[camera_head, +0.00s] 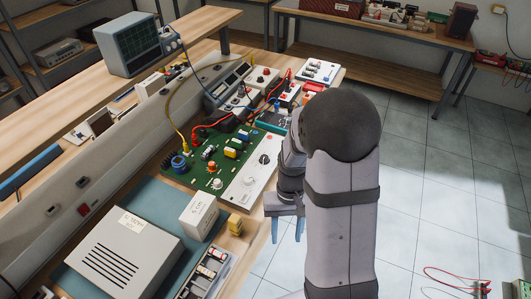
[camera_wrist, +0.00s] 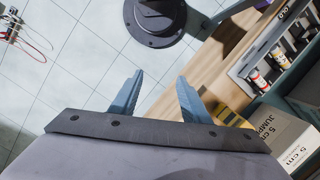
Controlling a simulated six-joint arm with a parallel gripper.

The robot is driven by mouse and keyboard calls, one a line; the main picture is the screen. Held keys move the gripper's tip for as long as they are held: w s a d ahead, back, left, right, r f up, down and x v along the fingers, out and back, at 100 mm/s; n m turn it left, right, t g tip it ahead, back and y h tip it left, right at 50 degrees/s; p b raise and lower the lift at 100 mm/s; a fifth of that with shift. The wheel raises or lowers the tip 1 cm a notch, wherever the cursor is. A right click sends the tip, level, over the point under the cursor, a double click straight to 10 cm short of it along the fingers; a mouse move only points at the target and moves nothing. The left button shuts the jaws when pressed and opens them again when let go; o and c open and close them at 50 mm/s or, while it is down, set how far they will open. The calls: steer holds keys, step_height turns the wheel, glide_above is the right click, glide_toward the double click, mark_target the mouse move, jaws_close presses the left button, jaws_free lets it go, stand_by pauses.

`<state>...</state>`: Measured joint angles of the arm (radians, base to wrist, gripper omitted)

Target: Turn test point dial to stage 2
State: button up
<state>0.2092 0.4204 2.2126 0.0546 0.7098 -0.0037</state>
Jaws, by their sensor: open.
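A green circuit board (camera_head: 215,160) lies on the bench with a white panel (camera_head: 246,184) along its right side. A dark round knob (camera_head: 264,159) on this panel looks like the test point dial; its pointer and stage marks are too small to read. My gripper (camera_head: 287,230) is at the bench's right edge, in front of and below the panel. Its blue fingers point down, apart from the dial. In the wrist view my gripper (camera_wrist: 160,76) is open with nothing between its fingers. The board and dial are not visible there.
A grey metal box (camera_head: 122,254) is at left. Wires and instruments crowd behind the board. Tiled floor (camera_head: 440,200) at right is mostly free.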

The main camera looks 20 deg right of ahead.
steer(key=w+d+t, duration=0.3)
steer(key=w, duration=1.2)
steer(key=n+t, duration=0.4)
steer(key=n, duration=0.1)
glide_toward(265, 157)
steer(key=shift+w+a+f, duration=0.1)
steer(key=shift+w+f, duration=0.2)
steer(key=shift+w, duration=0.1)
steer(key=shift+p+x, duration=1.4)
steer(key=shift+x, duration=2.25)
steer(key=shift+s+f, duration=0.1)
steer(key=shift+s, duration=0.05)
steer(key=shift+c, duration=0.4)
steer(key=c, duration=1)
